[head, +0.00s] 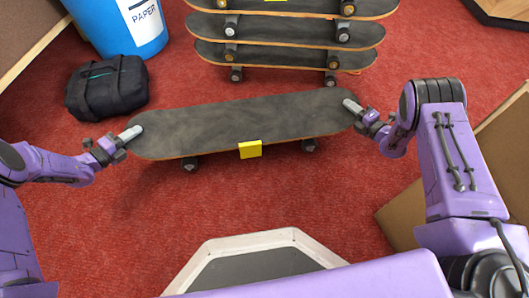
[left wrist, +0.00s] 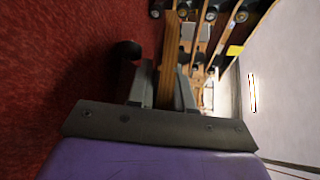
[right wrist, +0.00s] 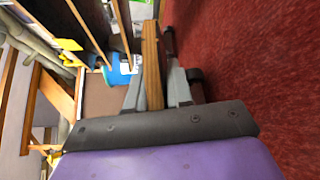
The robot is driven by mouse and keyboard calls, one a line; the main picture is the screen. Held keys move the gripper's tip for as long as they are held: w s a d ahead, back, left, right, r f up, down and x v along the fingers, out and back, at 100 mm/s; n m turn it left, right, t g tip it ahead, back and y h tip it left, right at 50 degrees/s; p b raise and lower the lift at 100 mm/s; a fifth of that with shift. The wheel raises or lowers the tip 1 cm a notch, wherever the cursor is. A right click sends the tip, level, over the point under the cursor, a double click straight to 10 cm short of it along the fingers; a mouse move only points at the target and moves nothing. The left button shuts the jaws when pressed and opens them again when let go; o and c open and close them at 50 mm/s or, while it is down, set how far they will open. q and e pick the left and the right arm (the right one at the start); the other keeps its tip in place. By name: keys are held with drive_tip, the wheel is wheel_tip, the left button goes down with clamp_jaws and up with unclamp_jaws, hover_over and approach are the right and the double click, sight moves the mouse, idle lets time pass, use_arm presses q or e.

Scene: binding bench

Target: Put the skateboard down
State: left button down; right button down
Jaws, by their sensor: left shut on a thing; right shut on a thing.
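A skateboard (head: 240,118) with a dark grip top, wooden edge and a yellow tag (head: 250,149) lies level between my two grippers, deck up. My left gripper (head: 131,134) is shut on its left end, and my right gripper (head: 352,106) is shut on its right end. A shadow on the carpet below suggests it is held above the floor; the exact height is unclear. The deck's edge (left wrist: 170,68) shows between the left jaws in the left wrist view. The edge (right wrist: 152,68) also shows between the right jaws in the right wrist view.
Several similar skateboards (head: 285,32) are stacked just behind. A black bag (head: 107,88) and a blue paper bin (head: 122,25) stand at the back left. A cardboard box (head: 403,212) is at the right. Red carpet (head: 230,215) is clear in front of the board.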

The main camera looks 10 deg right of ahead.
use_arm(q)
drive_tip(key=shift+w+a+f+b, duration=0.15)
drive_tip(key=shift+f+b, duration=0.15)
drive_tip(key=shift+f, duration=0.15)
use_arm(e)
drive_tip(key=shift+d+f, duration=0.15)
drive_tip(key=shift+f, duration=0.3)
use_arm(q)
drive_tip(key=c, duration=1)
unclamp_jaws()
drive_tip(key=shift+r, duration=0.1)
use_arm(e)
drive_tip(key=c, duration=1)
unclamp_jaws()
drive_tip(key=shift+r, duration=0.1)
use_arm(q)
drive_tip(key=o, duration=0.8)
drive_tip(key=shift+s, duration=0.2)
drive_tip(key=v, duration=1.2)
use_arm(e)
drive_tip(key=shift+o, duration=0.3)
drive_tip(key=o, duration=0.7)
drive_tip(key=shift+o, duration=0.2)
